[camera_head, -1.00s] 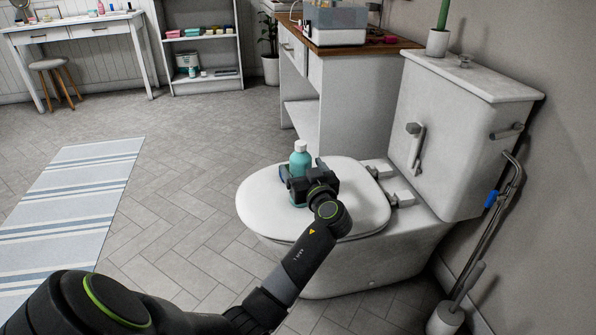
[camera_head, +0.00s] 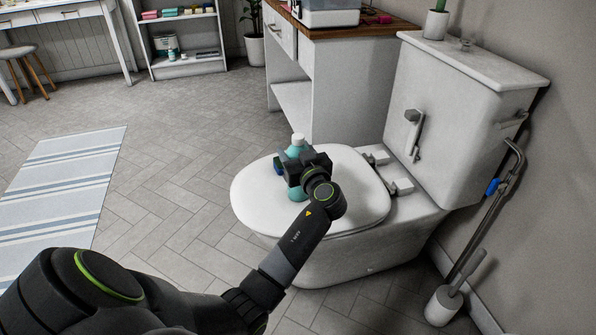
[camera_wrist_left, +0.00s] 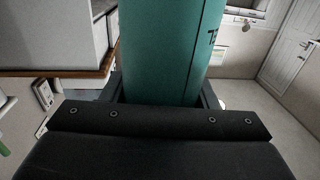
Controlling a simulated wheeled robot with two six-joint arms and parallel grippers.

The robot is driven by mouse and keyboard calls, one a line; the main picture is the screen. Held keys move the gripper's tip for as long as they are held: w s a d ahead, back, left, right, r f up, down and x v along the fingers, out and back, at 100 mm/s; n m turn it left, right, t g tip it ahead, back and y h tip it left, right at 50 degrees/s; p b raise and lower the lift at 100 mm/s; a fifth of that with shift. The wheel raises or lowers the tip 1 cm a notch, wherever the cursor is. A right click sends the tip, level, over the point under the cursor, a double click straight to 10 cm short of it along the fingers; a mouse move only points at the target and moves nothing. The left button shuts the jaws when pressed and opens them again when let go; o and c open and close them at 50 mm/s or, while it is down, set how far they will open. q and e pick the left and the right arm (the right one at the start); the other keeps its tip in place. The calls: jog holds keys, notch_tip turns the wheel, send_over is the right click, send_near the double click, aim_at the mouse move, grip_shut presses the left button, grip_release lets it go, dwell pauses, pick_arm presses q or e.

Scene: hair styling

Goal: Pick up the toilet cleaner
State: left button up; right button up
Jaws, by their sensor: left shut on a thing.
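The toilet cleaner (camera_head: 295,152) is a teal bottle with a white cap, over the closed white toilet lid (camera_head: 255,203) in the head view. My left gripper (camera_head: 293,172) is shut on it around its middle and hides part of the body. The bottle looks roughly upright; I cannot tell whether its base touches the lid. In the left wrist view the teal bottle (camera_wrist_left: 168,50) fills the middle between the fingers, with dark lettering at its right side. My right gripper is not in view.
The toilet tank (camera_head: 450,120) stands behind the lid at the right. A toilet brush in its holder (camera_head: 443,305) and a metal rail (camera_head: 500,195) are by the right wall. A wooden-topped cabinet (camera_head: 345,90) stands behind. The tiled floor at the left is clear around a striped rug (camera_head: 60,190).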

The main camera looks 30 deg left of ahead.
pick_arm(q)
jog(key=shift+r, duration=0.1)
jog(key=c, duration=0.9)
